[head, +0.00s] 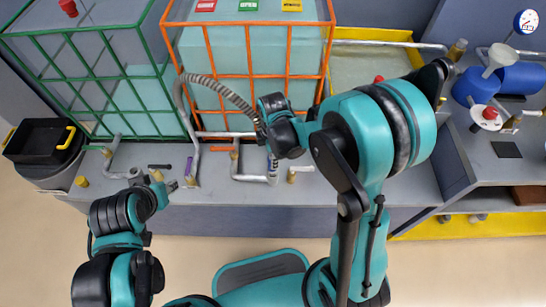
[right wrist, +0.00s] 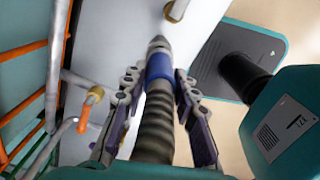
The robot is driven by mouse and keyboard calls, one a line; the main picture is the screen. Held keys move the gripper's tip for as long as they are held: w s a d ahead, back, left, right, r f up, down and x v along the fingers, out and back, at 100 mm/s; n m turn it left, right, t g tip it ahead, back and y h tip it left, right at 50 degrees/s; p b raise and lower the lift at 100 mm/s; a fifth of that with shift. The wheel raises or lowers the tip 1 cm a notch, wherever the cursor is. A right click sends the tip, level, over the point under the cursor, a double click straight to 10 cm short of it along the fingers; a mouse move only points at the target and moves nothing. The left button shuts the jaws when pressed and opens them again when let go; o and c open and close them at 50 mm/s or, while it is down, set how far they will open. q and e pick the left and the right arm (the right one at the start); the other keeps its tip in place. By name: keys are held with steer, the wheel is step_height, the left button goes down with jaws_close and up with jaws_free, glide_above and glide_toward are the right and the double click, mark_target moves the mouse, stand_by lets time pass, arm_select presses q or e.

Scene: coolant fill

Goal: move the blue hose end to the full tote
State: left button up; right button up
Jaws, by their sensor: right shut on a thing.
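The blue hose end (right wrist: 160,68) has a blue collar and a grey metal tip. My right gripper (right wrist: 158,85) is shut on it, one finger on each side. In the head view the hose end (head: 272,168) hangs tip-down below my right gripper (head: 274,150), in front of the orange-caged tote (head: 250,78). Its grey ribbed hose (head: 222,88) arches up and left. The green-caged tote (head: 95,75) stands at the left. Pale teal liquid appears higher in the orange-caged tote. My left gripper (head: 170,184) is small near the bench front; its opening is unclear.
Pipe outlets with brass ends (head: 291,175) stand along the grey bench front. A black bin (head: 40,140) is at far left. Blue containers (head: 520,78) and a white funnel (head: 499,57) stand at right. A yellow-rimmed tray (head: 365,35) lies behind my right arm.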

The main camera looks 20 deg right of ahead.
steer(key=shift+f+b, duration=1)
steer(key=shift+f, duration=0.25)
steer(key=o, duration=1)
steer(key=shift+r, duration=0.1)
step_height(320, 180, up, 12)
